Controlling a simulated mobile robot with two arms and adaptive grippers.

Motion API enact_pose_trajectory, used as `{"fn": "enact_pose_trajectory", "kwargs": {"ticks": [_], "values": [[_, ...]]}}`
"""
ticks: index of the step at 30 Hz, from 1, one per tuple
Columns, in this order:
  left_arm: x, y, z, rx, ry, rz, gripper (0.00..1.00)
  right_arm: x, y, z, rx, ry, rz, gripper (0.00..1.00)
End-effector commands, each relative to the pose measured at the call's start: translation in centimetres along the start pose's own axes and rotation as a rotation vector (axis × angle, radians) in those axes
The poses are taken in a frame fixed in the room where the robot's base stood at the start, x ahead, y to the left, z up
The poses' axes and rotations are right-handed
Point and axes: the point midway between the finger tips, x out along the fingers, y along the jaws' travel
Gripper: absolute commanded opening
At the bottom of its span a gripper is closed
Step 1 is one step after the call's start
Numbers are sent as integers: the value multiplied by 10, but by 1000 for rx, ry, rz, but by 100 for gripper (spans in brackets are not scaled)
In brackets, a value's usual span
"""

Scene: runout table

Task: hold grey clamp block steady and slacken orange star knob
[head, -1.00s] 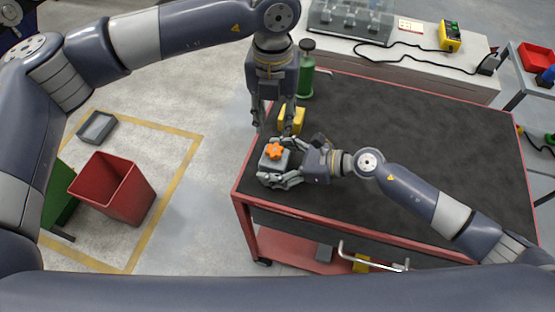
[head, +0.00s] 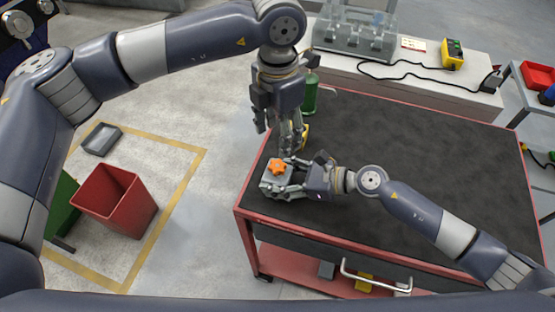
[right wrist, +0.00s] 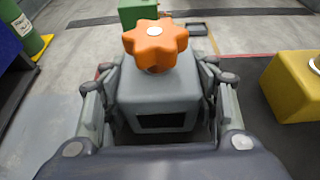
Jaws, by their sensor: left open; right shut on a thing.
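The grey clamp block (head: 272,186) sits at the near left corner of the dark table top. The orange star knob (head: 277,166) is on top of it. My right gripper (head: 284,183) is shut on the block, with fingers on both sides. In the right wrist view the block (right wrist: 158,95) stands upright between the fingers, and the knob (right wrist: 156,43) is clear above it. My left gripper (head: 281,142) is open and points down just behind the knob, apart from it. Its fingers partly hide a yellow block.
The yellow block (head: 305,136) also shows right of the clamp block in the right wrist view (right wrist: 296,84). A green bottle (head: 310,94) stands behind it. The table's red edge (head: 240,195) is close on the left. The table's middle and right are clear. A red bin (head: 115,200) stands on the floor.

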Motion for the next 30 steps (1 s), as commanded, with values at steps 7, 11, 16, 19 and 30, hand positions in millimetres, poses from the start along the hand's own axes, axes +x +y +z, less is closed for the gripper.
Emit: {"fn": "enact_pose_trajectory", "kwargs": {"ticks": [7,11,16,19,30], "values": [[-6,0,0,425,0,0,55,0,0,-1,-1,2,0,11],[-8,0,0,651,-1,0,55,0,0,-1,-1,2,0,11],[-12,0,0,925,0,0,55,0,0,-1,-1,2,1,11],[-14,0,0,1054,0,0,55,0,0,-1,-1,2,1,11],[-5,0,-1,1236,1,-3,55,0,0,-1,-1,2,1,11]]}}
